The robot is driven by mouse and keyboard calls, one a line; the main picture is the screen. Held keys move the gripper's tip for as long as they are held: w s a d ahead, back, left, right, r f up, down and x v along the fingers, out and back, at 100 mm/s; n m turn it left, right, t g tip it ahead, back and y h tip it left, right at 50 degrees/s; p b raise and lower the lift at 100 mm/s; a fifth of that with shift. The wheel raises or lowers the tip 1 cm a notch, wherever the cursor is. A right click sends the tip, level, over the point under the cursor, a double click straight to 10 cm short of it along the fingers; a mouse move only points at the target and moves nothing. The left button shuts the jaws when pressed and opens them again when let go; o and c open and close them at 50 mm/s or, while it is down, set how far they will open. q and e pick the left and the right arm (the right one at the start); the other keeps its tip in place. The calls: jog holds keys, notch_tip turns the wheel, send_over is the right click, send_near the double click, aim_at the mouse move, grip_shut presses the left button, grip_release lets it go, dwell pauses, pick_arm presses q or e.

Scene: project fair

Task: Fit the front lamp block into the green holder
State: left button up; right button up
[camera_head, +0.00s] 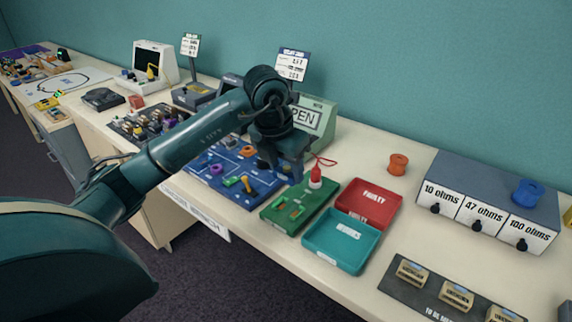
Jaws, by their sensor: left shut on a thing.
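My left gripper (281,170) reaches in from the left and points down over the right side of the blue board (262,202). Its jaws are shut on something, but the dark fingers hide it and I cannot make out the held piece. The blue board carries small coloured parts: a green part (231,181), a yellow part (247,185), an orange ring (248,152) and a purple part (216,169). I cannot tell which of these is the green holder. No lamp block is clearly recognisable. My right gripper is not in view.
Right of the blue board are a green board (283,224), a red tray (371,190) and a teal tray (342,241). An OPEN sign (321,114) stands behind. A resistor cabinet (478,173) is at right.

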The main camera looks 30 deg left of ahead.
aim_at(286, 182)
pick_arm(q)
jog(key=shift+d, duration=0.3)
jog(key=shift+f, duration=0.15)
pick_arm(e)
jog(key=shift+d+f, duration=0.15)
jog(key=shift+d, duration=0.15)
pick_arm(q)
jog(key=shift+f+b, duration=0.7)
jog(key=shift+f, duration=0.1)
notch_tip(286, 182, down, 3)
jog(key=shift+f+b, duration=0.15)
jog(key=shift+b, duration=1.05)
jog(key=shift+f+b, duration=0.6)
jog(key=shift+f, duration=0.2)
jog(key=shift+f+b, duration=0.3)
jog(key=shift+f, duration=0.05)
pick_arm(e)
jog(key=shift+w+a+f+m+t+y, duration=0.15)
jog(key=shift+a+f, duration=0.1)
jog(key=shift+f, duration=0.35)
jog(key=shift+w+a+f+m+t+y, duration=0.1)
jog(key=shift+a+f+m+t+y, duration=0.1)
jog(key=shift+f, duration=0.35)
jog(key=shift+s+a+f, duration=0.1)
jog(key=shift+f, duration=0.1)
